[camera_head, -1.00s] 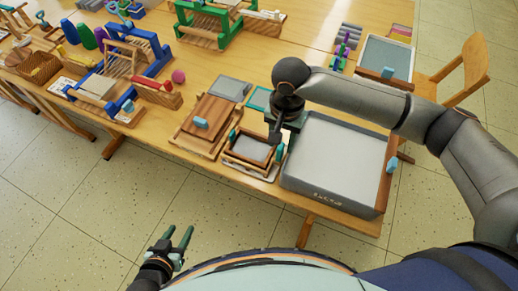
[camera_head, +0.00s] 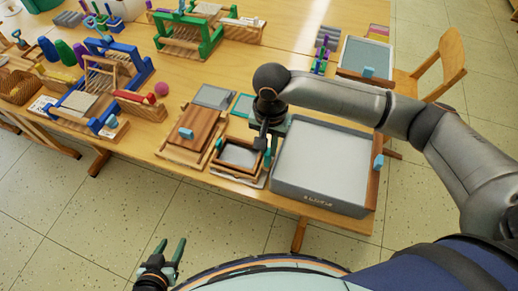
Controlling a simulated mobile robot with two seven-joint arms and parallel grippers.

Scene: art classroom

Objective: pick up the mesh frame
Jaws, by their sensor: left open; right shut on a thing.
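The mesh frame (camera_head: 240,154) is a small wooden frame with a pale grey mesh. It is at the front edge of the table, over a white board (camera_head: 228,176), between the wooden press boards and the big grey tub. I cannot tell whether it touches the board. My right gripper (camera_head: 263,146) points down at its right side and is shut on it; the arm and wrist hide part of the far right corner. My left gripper (camera_head: 173,252) is open and empty, low in front of the table over the floor.
The grey tub (camera_head: 278,185) stands close on the right. The wooden press boards (camera_head: 203,128) are close on the left. A grey sheet (camera_head: 213,96) and a teal-edged frame (camera_head: 242,104) lie behind. A blue loom (camera_head: 140,68) stands at the left; a chair (camera_head: 450,55) is behind right.

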